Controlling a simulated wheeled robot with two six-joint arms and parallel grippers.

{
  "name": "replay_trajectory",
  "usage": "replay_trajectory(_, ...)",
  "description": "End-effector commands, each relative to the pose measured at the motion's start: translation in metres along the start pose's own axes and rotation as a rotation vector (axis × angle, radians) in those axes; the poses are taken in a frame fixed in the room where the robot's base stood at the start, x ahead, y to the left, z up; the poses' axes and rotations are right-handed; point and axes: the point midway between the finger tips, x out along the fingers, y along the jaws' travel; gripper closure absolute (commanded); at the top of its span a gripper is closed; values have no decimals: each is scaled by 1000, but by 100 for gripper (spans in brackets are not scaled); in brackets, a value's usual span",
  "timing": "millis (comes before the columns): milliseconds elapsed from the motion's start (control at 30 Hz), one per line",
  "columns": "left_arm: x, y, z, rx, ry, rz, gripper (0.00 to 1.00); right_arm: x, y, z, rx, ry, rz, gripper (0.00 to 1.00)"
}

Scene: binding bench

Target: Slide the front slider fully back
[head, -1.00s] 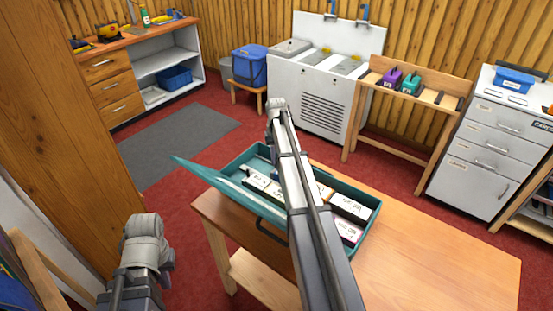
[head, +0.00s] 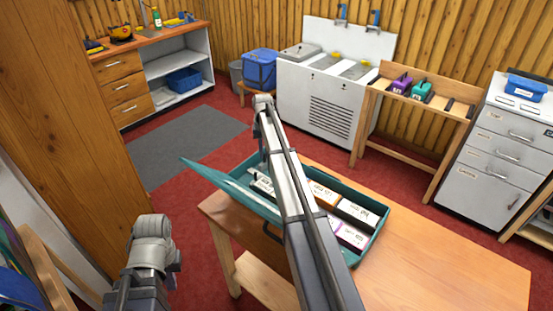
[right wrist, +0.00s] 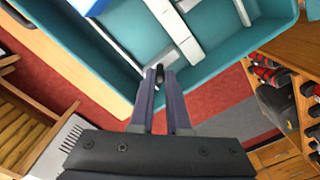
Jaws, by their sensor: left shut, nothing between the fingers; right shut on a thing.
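The teal case (head: 372,243) stands open on the wooden bench, its lid tilted up on the left. It holds white labelled boxes (head: 357,214). In the right wrist view, the case wall (right wrist: 222,62) surrounds white bars (right wrist: 172,22). In the head view my right arm crosses over the case and hides that gripper. My left arm shows at lower left, with its gripper out of sight.
The wooden bench (head: 440,262) is bare to the right of the case. The raised lid (head: 225,185) leans out past the bench's left edge. A white sink unit (head: 325,105), a low rack (head: 415,105) and a drawer cabinet (head: 490,160) stand farther back.

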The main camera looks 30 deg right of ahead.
Motion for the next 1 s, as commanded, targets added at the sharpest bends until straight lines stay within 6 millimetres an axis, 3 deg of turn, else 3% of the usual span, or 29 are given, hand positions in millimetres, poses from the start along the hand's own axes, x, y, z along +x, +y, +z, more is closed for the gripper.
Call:
replay_trajectory(100,0,0,0,0,0,0,100,0,-8,-9,2,0,1,100)
replay_trajectory(433,0,0,0,0,0,0,100,0,-10,-10,1,4,-1,100)
replay_trajectory(467,0,0,0,0,0,0,100,0,-10,-10,1,4,-1,82)
replay_trajectory(700,0,0,0,0,0,0,100,0,-9,-10,1,2,0,55)
replay_trajectory(1000,-1,0,0,0,0,0,100,-1,-9,-9,2,0,1,55)
